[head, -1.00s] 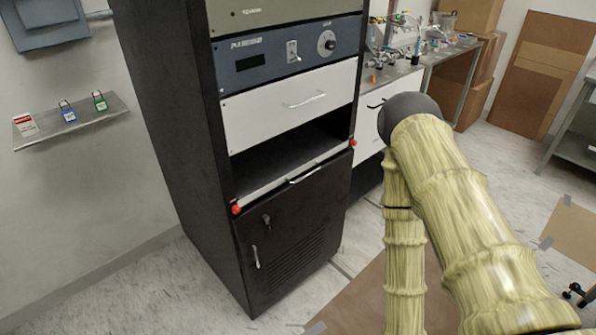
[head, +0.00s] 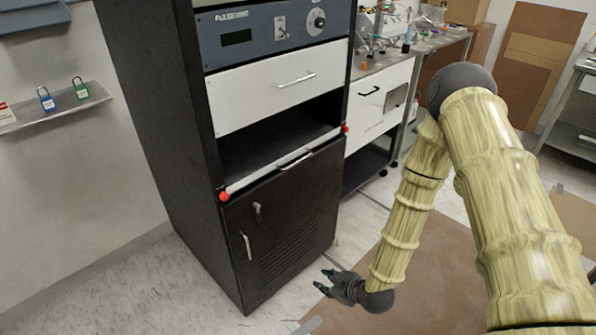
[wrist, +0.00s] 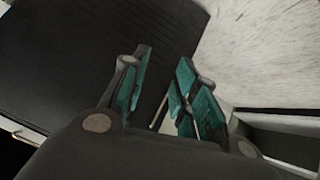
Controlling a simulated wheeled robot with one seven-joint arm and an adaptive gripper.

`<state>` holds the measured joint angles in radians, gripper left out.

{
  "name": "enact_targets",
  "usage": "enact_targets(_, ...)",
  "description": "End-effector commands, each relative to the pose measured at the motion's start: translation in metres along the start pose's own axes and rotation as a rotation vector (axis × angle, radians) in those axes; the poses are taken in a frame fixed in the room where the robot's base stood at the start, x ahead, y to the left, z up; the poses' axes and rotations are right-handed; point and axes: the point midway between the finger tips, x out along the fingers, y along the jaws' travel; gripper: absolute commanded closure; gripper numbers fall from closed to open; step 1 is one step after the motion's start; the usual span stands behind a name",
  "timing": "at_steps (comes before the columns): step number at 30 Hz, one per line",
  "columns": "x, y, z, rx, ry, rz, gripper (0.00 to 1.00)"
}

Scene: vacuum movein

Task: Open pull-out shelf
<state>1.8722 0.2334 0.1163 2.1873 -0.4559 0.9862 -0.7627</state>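The pull-out shelf (head: 236,188) is a thin pale-fronted shelf in the open bay of a black rack. Its bar handle (head: 296,161) is at the middle of the front edge. A red knob (head: 224,196) is at its left end and another red knob (head: 345,129) at its right end. The shelf front looks flush with the rack. My gripper (head: 324,281) is low in front of the rack's lower right, below and apart from the shelf. In the wrist view my gripper (wrist: 160,100) has its teal-padded fingers spread, with nothing held.
A white drawer (head: 280,86) is above the bay, and a black door (head: 285,220) with handle and vents is below. A steel bench (head: 385,80) stands to the right. A small wall shelf (head: 58,107) with padlocks is at left.

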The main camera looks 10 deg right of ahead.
Motion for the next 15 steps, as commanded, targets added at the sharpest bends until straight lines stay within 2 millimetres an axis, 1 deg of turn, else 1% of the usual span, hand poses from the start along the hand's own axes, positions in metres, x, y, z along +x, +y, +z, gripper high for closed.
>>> enact_targets(1, 0.017, 0.020, -0.016, -0.087, 0.077, 0.036, 0.71)
enact_targets(2, 0.022, 0.032, -0.028, -0.149, 0.123, 0.058, 0.71)
enact_targets(3, 0.029, 0.048, -0.045, -0.230, 0.183, 0.092, 0.71)
enact_targets(5, 0.036, 0.071, -0.070, -0.352, 0.268, 0.150, 0.71)
enact_targets(6, 0.038, 0.088, -0.086, -0.433, 0.321, 0.194, 0.71)
enact_targets(10, 0.038, 0.138, -0.138, -0.693, 0.475, 0.361, 0.71)
enact_targets(12, 0.032, 0.162, -0.162, -0.821, 0.540, 0.458, 0.71)
enact_targets(15, 0.021, 0.189, -0.189, -0.973, 0.607, 0.587, 0.71)
